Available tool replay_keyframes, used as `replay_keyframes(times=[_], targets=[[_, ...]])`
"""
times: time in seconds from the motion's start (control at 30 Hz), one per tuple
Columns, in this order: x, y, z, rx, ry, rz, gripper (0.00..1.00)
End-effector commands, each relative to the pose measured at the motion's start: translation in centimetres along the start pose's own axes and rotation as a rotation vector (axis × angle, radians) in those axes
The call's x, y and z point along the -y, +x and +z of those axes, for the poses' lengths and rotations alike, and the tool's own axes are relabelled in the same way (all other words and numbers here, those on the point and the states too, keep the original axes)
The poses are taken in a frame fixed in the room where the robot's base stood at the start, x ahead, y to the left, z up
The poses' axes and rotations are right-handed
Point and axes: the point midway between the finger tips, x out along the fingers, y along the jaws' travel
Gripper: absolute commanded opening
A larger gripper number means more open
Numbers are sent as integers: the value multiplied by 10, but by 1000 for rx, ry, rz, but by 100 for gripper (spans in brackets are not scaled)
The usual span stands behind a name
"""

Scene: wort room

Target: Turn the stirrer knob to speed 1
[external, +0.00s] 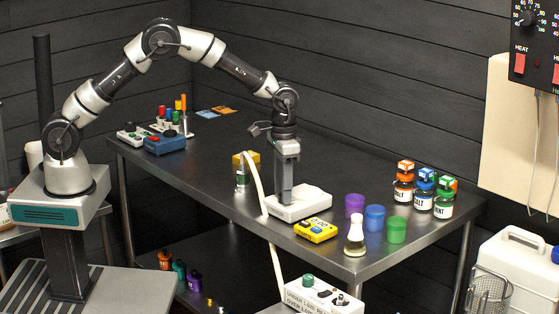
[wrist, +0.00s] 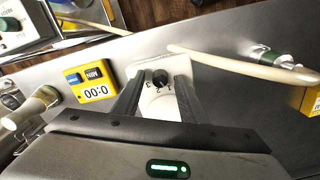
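The white stirrer (external: 305,205) stands on the dark metal table. In the wrist view its white top (wrist: 160,105) carries a black knob (wrist: 160,77) with the numerals 3, 2 and 1 around it. I cannot tell for sure which numeral the knob points at. My gripper (wrist: 159,82) points down at the stirrer, its two dark fingers apart on either side of the knob. I see gaps between the fingers and the knob. In the external view my gripper (external: 286,190) is right over the stirrer and hides the knob.
A flask (external: 354,236) and purple, blue and green cups (external: 375,217) stand to the right. A pale hose (external: 253,185) runs left of the stirrer. Several labelled jars (external: 424,192) stand at the right edge.

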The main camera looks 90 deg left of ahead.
Motion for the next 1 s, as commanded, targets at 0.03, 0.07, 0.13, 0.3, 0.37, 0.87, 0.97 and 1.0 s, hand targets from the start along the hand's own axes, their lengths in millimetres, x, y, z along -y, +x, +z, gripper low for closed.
replay_keyframes(times=[0.03,0.07,0.13,0.3,0.37,0.87,0.97,1.0], targets=[[0,-7,-1,-4,0,0,38],[0,-11,-1,-5,0,1,38],[0,-24,-1,-5,0,1,38],[0,-66,-1,-7,0,1,38],[0,-81,-2,-7,0,1,38],[0,-166,0,-3,0,0,38],[0,-170,0,-2,0,0,38],[0,-170,0,-2,0,0,38]])
